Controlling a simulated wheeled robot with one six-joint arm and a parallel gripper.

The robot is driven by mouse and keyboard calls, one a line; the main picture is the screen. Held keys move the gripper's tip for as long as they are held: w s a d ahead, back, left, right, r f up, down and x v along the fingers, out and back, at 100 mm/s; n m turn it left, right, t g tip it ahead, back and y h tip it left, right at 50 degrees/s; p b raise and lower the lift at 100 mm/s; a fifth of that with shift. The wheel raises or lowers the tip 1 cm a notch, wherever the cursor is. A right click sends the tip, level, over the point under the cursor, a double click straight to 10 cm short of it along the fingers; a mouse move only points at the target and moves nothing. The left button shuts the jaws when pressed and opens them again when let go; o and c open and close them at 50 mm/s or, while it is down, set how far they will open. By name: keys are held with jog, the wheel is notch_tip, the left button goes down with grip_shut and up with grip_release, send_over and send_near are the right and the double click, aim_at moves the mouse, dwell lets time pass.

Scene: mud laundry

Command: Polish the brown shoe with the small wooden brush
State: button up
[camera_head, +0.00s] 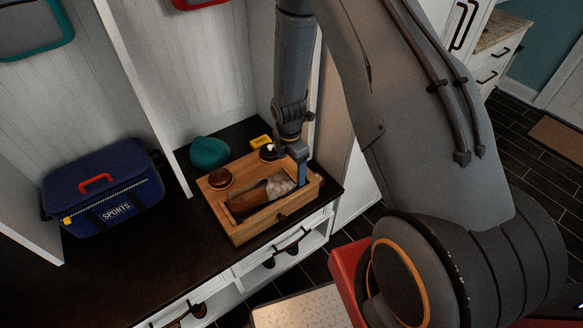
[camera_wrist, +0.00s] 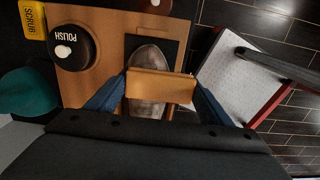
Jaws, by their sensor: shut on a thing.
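A wooden shoe box (camera_head: 236,232) stands on the dark bench top. The brown shoe (camera_head: 247,199) lies in its recess, with a dull greyish end near my gripper (camera_head: 298,168). In the wrist view, the greyish part of the shoe (camera_wrist: 149,60) shows beyond the small wooden brush (camera_wrist: 160,86). My gripper (camera_wrist: 160,88) is shut on this brush, its blue fingers at the two ends. The brush is over the shoe; I cannot tell if it touches. Its bristles are hidden, and the brush is not clear in the head view.
A blue SPORTS bag (camera_head: 102,190) stands left. The front-left bench is clear.

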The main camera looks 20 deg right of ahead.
aim_at(287, 159)
jog(key=shift+f, duration=0.3)
dwell(0.4)
jog(key=shift+w+a+r+b, duration=0.15)
jog(key=shift+w+b, duration=0.2)
jog(key=shift+w, duration=0.6)
jog(key=shift+w+a+r+b, duration=0.15)
jog(key=shift+w+b, duration=0.2)
jog(key=shift+w, duration=0.55)
jog(key=shift+f, duration=0.1)
jog(key=shift+f, duration=0.25)
jog(key=shift+s, duration=0.1)
jog(key=shift+s+d+r+p, duration=0.1)
jog(key=shift+s+d+p, duration=0.15)
jog(key=shift+s+p, duration=0.45)
jog(key=shift+s+d+r+p, duration=0.1)
jog(key=shift+s+d+p, duration=0.15)
jog(key=shift+s, duration=0.75)
jog(key=shift+f, duration=0.2)
